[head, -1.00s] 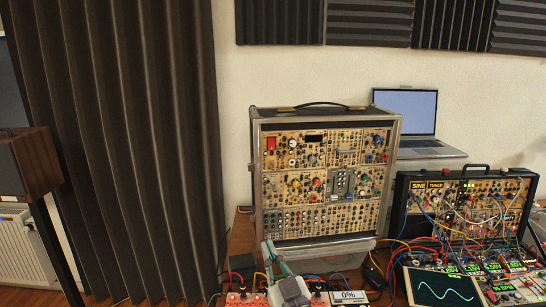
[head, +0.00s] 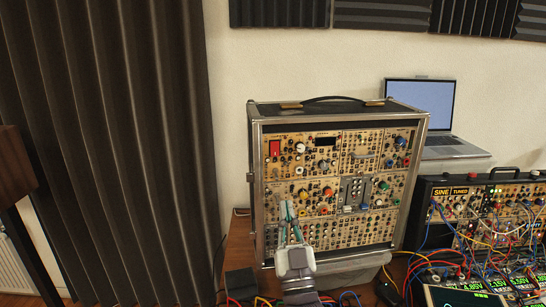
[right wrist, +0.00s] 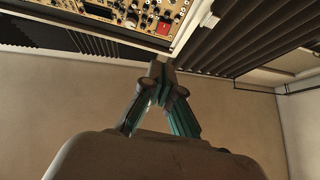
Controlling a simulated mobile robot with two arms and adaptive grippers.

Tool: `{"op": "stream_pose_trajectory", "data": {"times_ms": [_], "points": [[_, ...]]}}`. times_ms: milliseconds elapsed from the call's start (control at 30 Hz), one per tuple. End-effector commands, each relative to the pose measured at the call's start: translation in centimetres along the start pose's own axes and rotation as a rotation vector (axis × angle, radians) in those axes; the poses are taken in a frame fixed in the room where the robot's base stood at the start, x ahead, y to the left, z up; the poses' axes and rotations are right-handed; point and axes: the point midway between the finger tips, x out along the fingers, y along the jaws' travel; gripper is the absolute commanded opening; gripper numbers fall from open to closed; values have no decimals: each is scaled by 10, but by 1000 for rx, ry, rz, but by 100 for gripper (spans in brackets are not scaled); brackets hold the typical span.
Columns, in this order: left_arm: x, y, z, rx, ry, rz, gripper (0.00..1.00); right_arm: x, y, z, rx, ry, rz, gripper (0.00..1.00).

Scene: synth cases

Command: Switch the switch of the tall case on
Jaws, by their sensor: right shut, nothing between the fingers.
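The tall case (head: 338,116) stands upright on the table, with a panel full of knobs and jacks facing me. Its red switch (head: 275,149) is at the upper left of the panel; I cannot tell its position. The switch also shows in the right wrist view (right wrist: 164,27), at the top, with the case inverted. My right gripper (head: 287,204) is shut and empty, pointing up in front of the lower left of the panel, below the switch and apart from it. It also shows in the right wrist view (right wrist: 159,68). My left gripper is not in view.
A lower case (head: 425,205) with many patch cables stands to the right. An open laptop (head: 420,106) is behind the tall case. A dark curtain (head: 120,140) hangs at the left. Cables lie along the front of the table. The space before the red switch is clear.

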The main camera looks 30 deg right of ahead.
Motion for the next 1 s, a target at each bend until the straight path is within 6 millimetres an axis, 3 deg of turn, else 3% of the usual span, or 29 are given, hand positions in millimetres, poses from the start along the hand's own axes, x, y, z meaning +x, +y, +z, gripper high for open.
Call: {"op": "stream_pose_trajectory", "data": {"times_ms": [467, 1000], "points": [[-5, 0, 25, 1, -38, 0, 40, 7, 0, -1, 0, 1, -1, 0], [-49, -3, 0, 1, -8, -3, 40, 109, 0, 2, -3, -2, -3, 0]]}}
